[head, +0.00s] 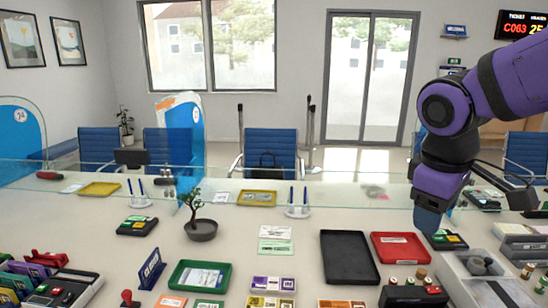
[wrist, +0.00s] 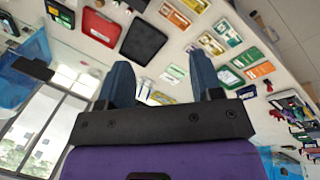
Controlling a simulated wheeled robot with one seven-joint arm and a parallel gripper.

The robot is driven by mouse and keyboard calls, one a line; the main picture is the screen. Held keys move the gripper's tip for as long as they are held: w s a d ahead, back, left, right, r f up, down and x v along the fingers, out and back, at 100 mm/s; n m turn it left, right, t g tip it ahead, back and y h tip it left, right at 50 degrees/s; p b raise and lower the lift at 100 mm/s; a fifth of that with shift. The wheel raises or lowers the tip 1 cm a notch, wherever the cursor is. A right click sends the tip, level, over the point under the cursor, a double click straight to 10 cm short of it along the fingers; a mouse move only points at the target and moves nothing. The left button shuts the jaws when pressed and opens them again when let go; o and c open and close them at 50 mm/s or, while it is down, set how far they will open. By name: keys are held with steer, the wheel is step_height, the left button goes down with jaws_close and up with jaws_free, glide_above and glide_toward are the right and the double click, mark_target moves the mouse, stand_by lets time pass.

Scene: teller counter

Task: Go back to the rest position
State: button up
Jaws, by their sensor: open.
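My gripper (head: 428,218) is at the right in the head view, on the purple and black arm, pointing down above the counter near the red tray. In the wrist view my gripper (wrist: 163,85) shows two blue fingers spread apart with nothing between them. The wrist view is turned, with the windows at the lower left and the counter at the top.
Below and left of the gripper are a red tray (head: 401,249) and a black tray (head: 348,258). A small potted tree (head: 201,229) and a green tray (head: 199,277) stand further left. A glass screen (head: 330,188) runs along the counter's far side.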

steer(key=s+d+r+m+t+y, duration=0.1)
steer(key=s+d+r+m+t, duration=0.2)
steer(key=s+m, duration=0.4)
steer(key=shift+s+d+r+m+y, duration=0.35)
steer(key=shift+s+d, duration=0.3)
steer(key=shift+s, duration=0.6)
